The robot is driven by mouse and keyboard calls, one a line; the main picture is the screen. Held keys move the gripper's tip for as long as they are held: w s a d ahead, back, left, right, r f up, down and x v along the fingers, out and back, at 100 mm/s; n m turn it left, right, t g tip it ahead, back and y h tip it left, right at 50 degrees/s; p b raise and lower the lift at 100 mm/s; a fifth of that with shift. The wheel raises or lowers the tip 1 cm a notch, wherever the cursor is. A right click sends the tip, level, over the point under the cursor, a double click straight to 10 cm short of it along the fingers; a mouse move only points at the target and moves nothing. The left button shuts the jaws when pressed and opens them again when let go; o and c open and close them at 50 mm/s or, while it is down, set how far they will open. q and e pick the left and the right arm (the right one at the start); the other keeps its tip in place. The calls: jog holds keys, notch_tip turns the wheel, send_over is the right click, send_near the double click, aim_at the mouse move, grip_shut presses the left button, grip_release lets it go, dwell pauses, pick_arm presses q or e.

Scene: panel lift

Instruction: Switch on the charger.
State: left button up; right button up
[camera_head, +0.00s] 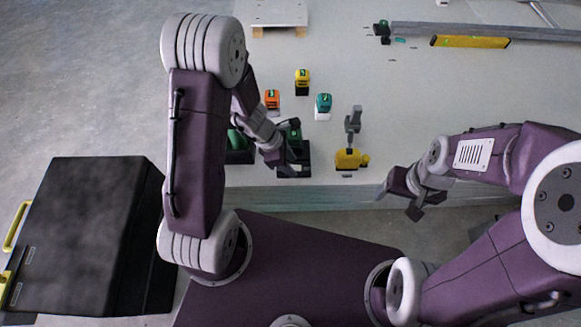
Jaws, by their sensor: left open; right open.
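Two dark charger-like units stand at the near edge of the pale board. One (238,156), with a green part, is partly hidden behind my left arm. The other (294,172), with a green-marked block (293,130) at its back, is partly covered by my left gripper (288,158). That gripper is open over or beside this unit; I cannot tell whether it touches. No switch can be made out. My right gripper (403,198) is open and empty, in front of the board's near edge, to the right.
Orange (272,99), yellow (302,80) and teal (323,104) battery-like blocks stand on the board (420,110). A yellow-and-grey tool (350,157) lies right of the units. A yellow level (470,41) and long grey bar lie far right. A black case (90,235) stands left.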

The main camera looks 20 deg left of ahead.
pick_arm(q)
jog(key=shift+c, duration=0.3)
grip_shut()
jog(key=shift+d+r+p, duration=0.1)
jog(key=shift+p, duration=0.25)
jog(key=y+p, duration=0.1)
jog(key=p, duration=0.5)
jog(key=r+g+y+p, duration=0.1)
jog(key=y+p, duration=0.1)
jog(key=p, duration=0.4)
jog(key=shift+w+d, duration=0.15)
jog(key=shift+d, duration=0.25)
jog(key=shift+f+p, duration=0.2)
jog(key=shift+p, duration=0.25)
jog(key=shift+f, duration=0.35)
